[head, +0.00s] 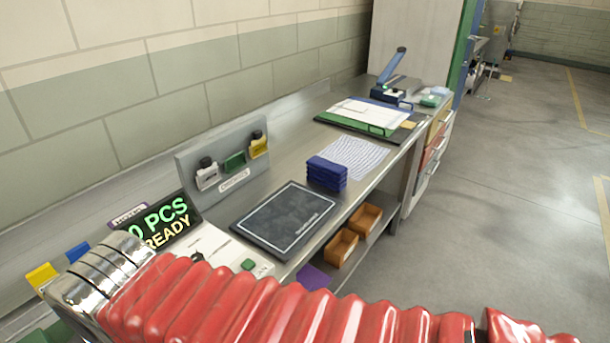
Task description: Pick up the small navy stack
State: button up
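The small navy stack (327,174) sits on the metal workbench, at the near edge of a white patterned sheet. It looks like several folded dark blue layers piled flat. It stands just beyond the far corner of a dark flat pad with a white outline (285,218). The pad is empty.
A display (160,222) reading "0 PCS READY" and a grey holder panel (222,168) stand left of the pad. The white patterned sheet (357,156), a green-edged board (372,117) and a blue-handled tool (391,78) lie farther back. Orange bins (341,248) sit below the bench edge. Floor at right is clear.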

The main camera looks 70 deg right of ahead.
aim_at(327, 173)
jog(key=u, duration=1.3)
jog(key=k, duration=2.65)
jog(key=z, duration=0.75)
